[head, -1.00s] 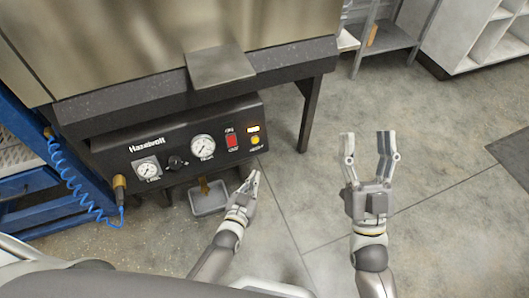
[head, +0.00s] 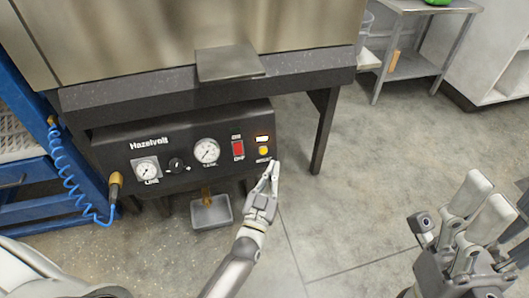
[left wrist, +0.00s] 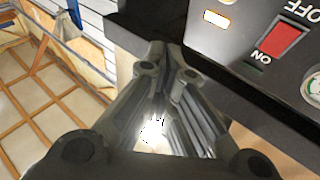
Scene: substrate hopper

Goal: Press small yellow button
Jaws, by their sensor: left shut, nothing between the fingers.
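The small yellow button (head: 263,151) sits at the right end of the black Hazelvolt panel (head: 205,174), below a small lit display (head: 262,139). My left gripper (head: 274,163) is shut and empty, its fingertips just below and right of the button in the head view. I cannot tell whether they touch the panel. In the left wrist view the shut fingers (left wrist: 167,62) point towards the panel's edge. The lit display (left wrist: 216,19) shows there beyond them; a yellow bit at the top edge may be the button. My right gripper (head: 481,205) is at the lower right, away from the panel.
A red ON/OFF switch (head: 238,149) is left of the button, with gauges and a black knob (head: 177,165) further left. A grey tray (head: 212,212) is below the panel. A dark leg (head: 324,130) stands to the right. A blue coiled hose (head: 72,180) hangs at left.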

